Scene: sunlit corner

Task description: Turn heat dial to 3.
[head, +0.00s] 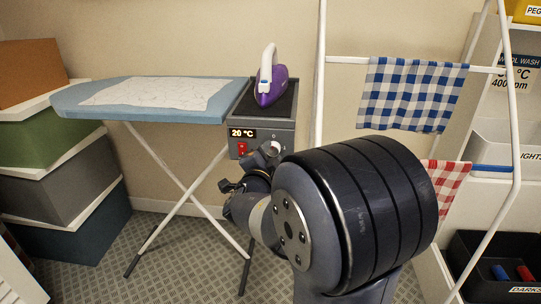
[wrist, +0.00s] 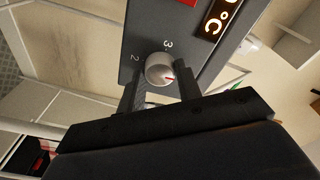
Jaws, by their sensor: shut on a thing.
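The heat dial (wrist: 158,66) is a small pale grey knob on the dark control panel (wrist: 140,22), seen in the wrist view. Its red mark lies on the lower right of its face, pointing away from the printed digits 2 and 3 above and left of it. My gripper (wrist: 162,80) is shut on the dial, one dark finger on each side. In the head view the panel sits on the end of the ironing board (head: 150,97). Its lit display (head: 243,133) reads 20 °C. My arm covers much of the area around the dial there.
A purple iron (head: 271,84) stands on the rest above the panel. A red switch (head: 242,148) is below the display. A white drying rack (head: 320,75) with a blue checked cloth (head: 412,93) stands at right. Stacked boxes (head: 45,140) are at left.

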